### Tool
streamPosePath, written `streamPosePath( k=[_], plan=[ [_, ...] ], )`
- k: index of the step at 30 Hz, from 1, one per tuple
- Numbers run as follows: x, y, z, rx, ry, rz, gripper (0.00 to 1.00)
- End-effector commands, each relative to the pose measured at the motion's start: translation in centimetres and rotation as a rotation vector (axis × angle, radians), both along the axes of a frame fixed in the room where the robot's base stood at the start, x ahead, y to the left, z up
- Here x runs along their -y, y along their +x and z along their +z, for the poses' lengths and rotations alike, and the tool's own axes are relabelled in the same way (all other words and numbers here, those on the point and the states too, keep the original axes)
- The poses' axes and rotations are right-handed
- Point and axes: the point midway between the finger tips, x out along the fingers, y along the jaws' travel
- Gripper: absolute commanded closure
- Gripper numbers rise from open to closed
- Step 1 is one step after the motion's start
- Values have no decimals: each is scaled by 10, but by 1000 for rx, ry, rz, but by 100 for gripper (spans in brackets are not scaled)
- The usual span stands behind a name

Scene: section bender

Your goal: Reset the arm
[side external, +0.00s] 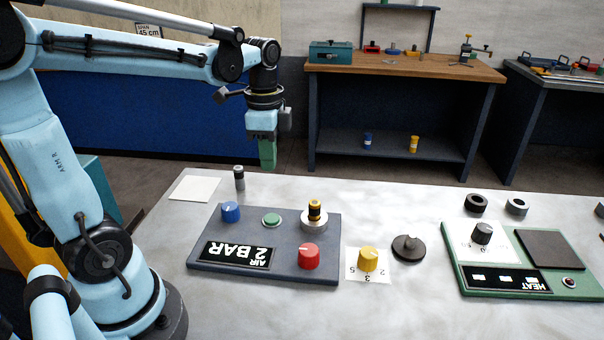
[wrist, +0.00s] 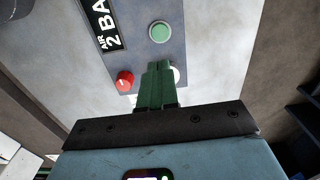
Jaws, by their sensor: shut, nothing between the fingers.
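My light blue arm (side external: 140,50) reaches in from the left in the side external view. My gripper (side external: 267,162) has green fingers and hangs pointing down above the back edge of the grey table, clear of everything on it. In the wrist view my gripper (wrist: 157,72) has its green fingers together with nothing between them. The fingers partly cover a pale round part at the panel's edge in that view.
A dark panel (side external: 225,262) with blue (side external: 231,212) and red (side external: 308,256) knobs and a green button (side external: 271,220) lies on the table (side external: 415,310). A small black-and-grey cylinder (side external: 239,178) stands behind it. A yellow knob (side external: 368,258) and green HEAT panel (side external: 515,297) are further right.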

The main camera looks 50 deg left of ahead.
Motion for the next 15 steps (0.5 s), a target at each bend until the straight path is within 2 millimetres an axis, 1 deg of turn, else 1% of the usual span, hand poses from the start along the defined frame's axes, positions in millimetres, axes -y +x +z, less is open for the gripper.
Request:
streamPosePath(
  k=[5,10,15],
  plan=[
    [17,-7,0,101,14,120,100],
    [43,-17,-4,289,-13,345,100],
    [65,-24,-10,458,-104,556,100]
  ],
)
